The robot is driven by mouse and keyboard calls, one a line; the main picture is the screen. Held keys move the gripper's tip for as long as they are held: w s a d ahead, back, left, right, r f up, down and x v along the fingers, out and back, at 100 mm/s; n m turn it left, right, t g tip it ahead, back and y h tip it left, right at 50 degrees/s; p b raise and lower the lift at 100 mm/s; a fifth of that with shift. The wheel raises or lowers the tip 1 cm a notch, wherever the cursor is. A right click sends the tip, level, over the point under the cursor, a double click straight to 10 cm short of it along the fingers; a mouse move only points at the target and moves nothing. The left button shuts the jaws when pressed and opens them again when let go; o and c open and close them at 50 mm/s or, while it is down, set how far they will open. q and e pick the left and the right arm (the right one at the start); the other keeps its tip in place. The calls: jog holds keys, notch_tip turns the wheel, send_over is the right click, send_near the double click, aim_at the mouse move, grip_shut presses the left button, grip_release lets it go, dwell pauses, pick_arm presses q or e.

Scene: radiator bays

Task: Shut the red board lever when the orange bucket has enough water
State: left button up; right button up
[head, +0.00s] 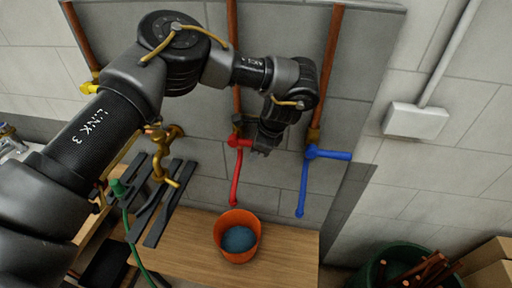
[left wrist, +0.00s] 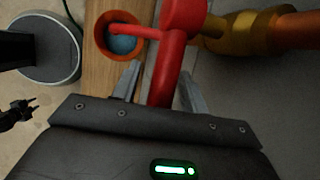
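The red board lever (head: 240,142) sits on the wall pipe, with a thin red spout (head: 235,180) hanging from it. The orange bucket (head: 222,238) stands upright on the wooden bench below, with blue water (head: 239,239) inside, its surface below the rim. No falling stream can be made out. My left gripper (head: 262,148) is at the red lever. In the left wrist view its two fingers (left wrist: 160,90) are apart on either side of the red lever bar (left wrist: 165,70); a gap shows on the left side. My right gripper (left wrist: 22,107) is small at the left edge, prongs apart.
A blue lever and spout (head: 328,154) are to the right of the red one. A brass tap (head: 165,140) and dark slats (head: 160,205) are on the left. The wooden bench (head: 285,255) is bare right of the bucket. A green tub (head: 372,272) is at the lower right.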

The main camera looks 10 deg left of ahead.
pick_arm(q)
jog(key=shift+r, duration=0.1)
jog(key=shift+d+r, duration=0.2)
jog(key=shift+r, duration=0.1)
jog(key=b+v, duration=0.3)
jog(key=v, duration=0.7)
jog(key=shift+f, duration=0.15)
